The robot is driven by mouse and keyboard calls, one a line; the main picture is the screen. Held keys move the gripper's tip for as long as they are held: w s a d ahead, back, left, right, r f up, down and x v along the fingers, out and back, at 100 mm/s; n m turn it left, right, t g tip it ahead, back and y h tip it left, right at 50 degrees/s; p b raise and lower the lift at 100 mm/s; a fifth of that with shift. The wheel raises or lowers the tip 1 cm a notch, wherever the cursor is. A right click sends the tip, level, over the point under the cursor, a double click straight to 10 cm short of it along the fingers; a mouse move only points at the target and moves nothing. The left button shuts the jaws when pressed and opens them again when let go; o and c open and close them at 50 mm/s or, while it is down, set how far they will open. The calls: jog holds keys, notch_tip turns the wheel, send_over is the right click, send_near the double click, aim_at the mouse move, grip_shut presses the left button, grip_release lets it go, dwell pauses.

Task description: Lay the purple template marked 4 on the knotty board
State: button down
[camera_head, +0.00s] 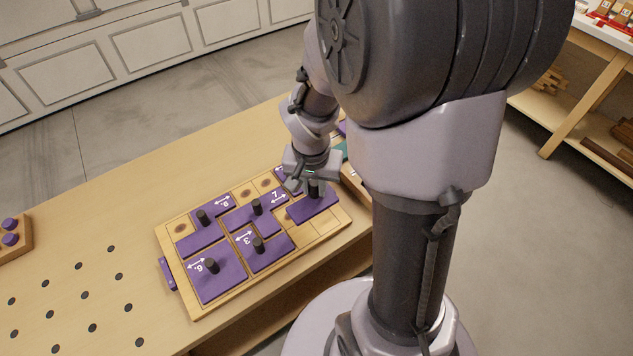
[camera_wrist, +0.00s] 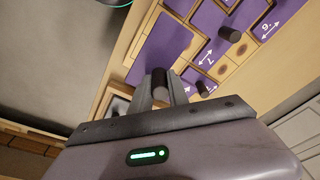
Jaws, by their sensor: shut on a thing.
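The knotty board (camera_head: 185,229) lies on the bench, a pale wooden tray with dark knots. Purple templates with black knobs lie on it, marked 9 (camera_head: 203,235), 7 (camera_head: 266,219), 3 (camera_head: 271,252) and 6 (camera_head: 220,283). My gripper (camera_head: 314,190) is shut on the black knob of another purple template (camera_head: 312,207), over the board's right end. The wrist view shows this template (camera_wrist: 165,43) beyond my fingertips (camera_wrist: 161,90). I see no number on it, and cannot tell whether it touches the board. Part of one more purple piece (camera_head: 281,172) shows behind my gripper.
A purple tab (camera_head: 167,273) sticks out at the board's left end. The bench (camera_head: 75,225) has several dark holes and free room left of the board. A green thing (camera_head: 341,150) is partly hidden behind my arm.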

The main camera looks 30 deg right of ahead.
jog(key=shift+f, duration=0.5)
notch_tip(320, 180, down, 8)
jog(key=b, duration=0.7)
jog(key=shift+d+r, duration=0.1)
jog(key=shift+r, duration=0.15)
jog(key=shift+r, duration=0.15)
jog(key=shift+f+b, duration=0.3)
jog(key=shift+b, duration=0.3)
jog(key=shift+f, duration=0.15)
jog(key=shift+f+b, duration=0.15)
jog(key=shift+b, duration=0.25)
jog(key=shift+f+b, duration=0.35)
